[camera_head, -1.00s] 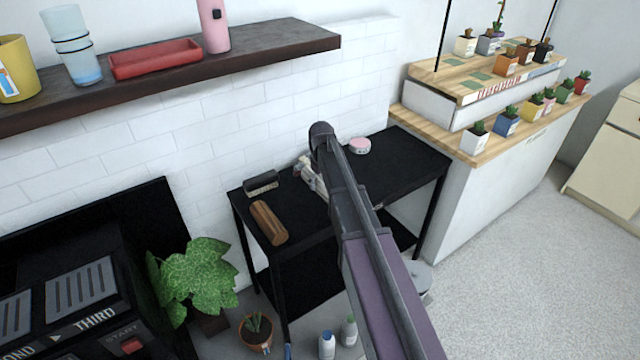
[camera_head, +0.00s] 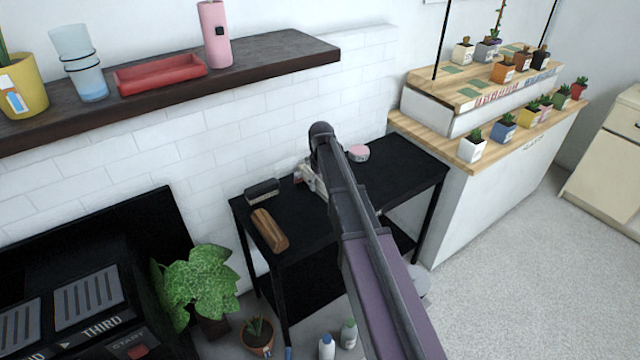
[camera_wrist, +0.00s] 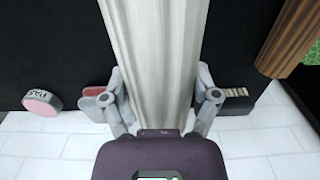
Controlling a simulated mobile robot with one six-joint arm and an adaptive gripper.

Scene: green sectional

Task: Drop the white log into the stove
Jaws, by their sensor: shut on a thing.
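The white log (camera_wrist: 155,50) is a long, pale, ridged piece that fills the middle of the wrist view. My gripper (camera_wrist: 162,98) is closed around it, with one finger on each side. In the head view my own arm covers most of the gripper and the log; only a pale part of the gripper (camera_head: 311,181) shows over the black table. No thing in these frames is clearly a stove.
The black table (camera_head: 395,170) also holds a brown log (camera_head: 269,230), a dark brush-like block (camera_head: 262,190) and a pink round tin (camera_head: 358,153). A black machine with buttons (camera_head: 90,310) and a leafy plant (camera_head: 200,280) stand left. A shelf (camera_head: 250,62) hangs above.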

